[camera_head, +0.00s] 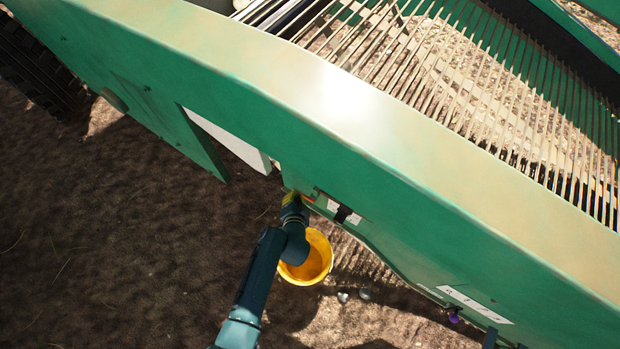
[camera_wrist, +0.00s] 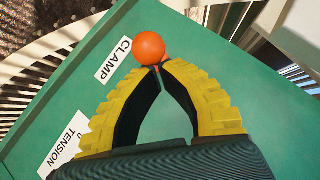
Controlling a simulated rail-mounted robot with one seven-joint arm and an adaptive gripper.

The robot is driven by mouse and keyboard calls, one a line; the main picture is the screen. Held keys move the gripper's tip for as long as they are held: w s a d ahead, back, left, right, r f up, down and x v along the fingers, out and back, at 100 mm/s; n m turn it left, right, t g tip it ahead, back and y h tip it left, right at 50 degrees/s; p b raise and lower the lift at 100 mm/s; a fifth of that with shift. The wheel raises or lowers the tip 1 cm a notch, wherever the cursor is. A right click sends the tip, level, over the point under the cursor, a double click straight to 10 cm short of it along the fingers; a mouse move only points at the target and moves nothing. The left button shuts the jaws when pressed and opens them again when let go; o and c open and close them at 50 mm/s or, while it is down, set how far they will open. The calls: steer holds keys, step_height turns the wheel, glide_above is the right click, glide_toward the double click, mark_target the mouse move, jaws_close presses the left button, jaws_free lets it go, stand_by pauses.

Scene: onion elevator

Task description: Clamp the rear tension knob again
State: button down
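An orange ball-ended clamp lever (camera_wrist: 149,49) stands at the green side panel beside a white CLAMP label (camera_wrist: 114,60) in the wrist view. My gripper (camera_wrist: 160,68) has yellow ribbed fingers whose tips come nearly together around the thin reddish stem just below the ball. A small orange bit of the lever (camera_head: 308,199) shows beside my gripper (camera_head: 294,196) in the head view. A white TENSION label (camera_wrist: 64,150) is at lower left in the wrist view, partly cut by my gripper. A dark knob-like part (camera_head: 343,213) sits by white labels in the head view.
The green machine side (camera_head: 400,190) runs diagonally above my arm. A yellow bucket (camera_head: 312,262) stands on the soil below and right of my gripper. A purple knob (camera_head: 454,318) is farther right on the machine. The soil at left is open.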

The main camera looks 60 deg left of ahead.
stand_by(0.4)
steer(key=s+d+r+p, duration=0.5)
steer(key=d+r+p, duration=0.1)
steer(key=r, duration=0.4)
steer(key=shift+d+p, duration=0.35)
steer(key=shift+p, duration=0.15)
steer(key=shift+r, duration=0.1)
